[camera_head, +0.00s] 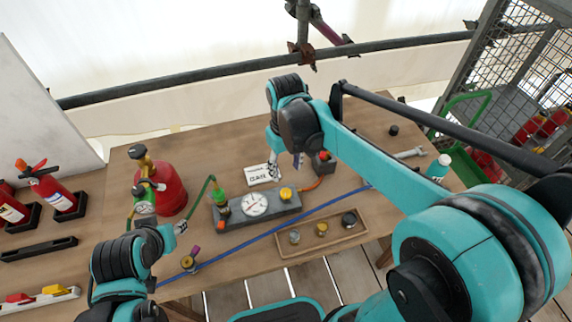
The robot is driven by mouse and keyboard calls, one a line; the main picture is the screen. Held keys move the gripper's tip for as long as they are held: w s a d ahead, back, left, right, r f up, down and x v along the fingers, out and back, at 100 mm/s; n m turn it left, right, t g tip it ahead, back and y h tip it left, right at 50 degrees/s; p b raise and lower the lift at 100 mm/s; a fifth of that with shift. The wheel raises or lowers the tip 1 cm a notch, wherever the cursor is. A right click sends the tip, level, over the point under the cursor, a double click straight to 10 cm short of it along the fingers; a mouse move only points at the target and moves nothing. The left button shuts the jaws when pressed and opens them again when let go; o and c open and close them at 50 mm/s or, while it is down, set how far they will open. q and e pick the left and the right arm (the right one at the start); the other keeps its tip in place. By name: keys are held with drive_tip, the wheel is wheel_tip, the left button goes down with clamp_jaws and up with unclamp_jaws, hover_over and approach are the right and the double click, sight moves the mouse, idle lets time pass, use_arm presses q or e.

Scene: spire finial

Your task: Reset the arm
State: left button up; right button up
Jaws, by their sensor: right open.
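My right arm reaches in from the right across the table, bent at its far end. My right gripper (274,168) points down at the right edge of a white card marked GAS (258,178). It is open, and I see nothing held in it; its fingertips are small and partly hidden. My left arm is low at the left. Its gripper (181,228) is near a thin green hose, left of the grey gauge block (230,216). I cannot tell whether its jaws are open.
The wooden table (340,254) holds a red gas cylinder (173,190), a green pressure bottle, a blue hose (318,207) and a wooden tray (352,237) with small fittings. A wrench (408,153) lies at right. Scaffold pipes (220,73) run behind; a mesh cage (530,50) stands right.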

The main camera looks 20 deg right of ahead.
drive_tip(key=shift+r, duration=0.35)
idle(0.3)
drive_tip(key=s+d+m+t, duration=0.3)
drive_tip(key=s+t, duration=0.4)
drive_tip(key=s, duration=0.3)
drive_tip(key=shift+s+d+f+m, duration=0.15)
drive_tip(key=shift+s+d+m, duration=0.2)
drive_tip(key=shift+d, duration=0.55)
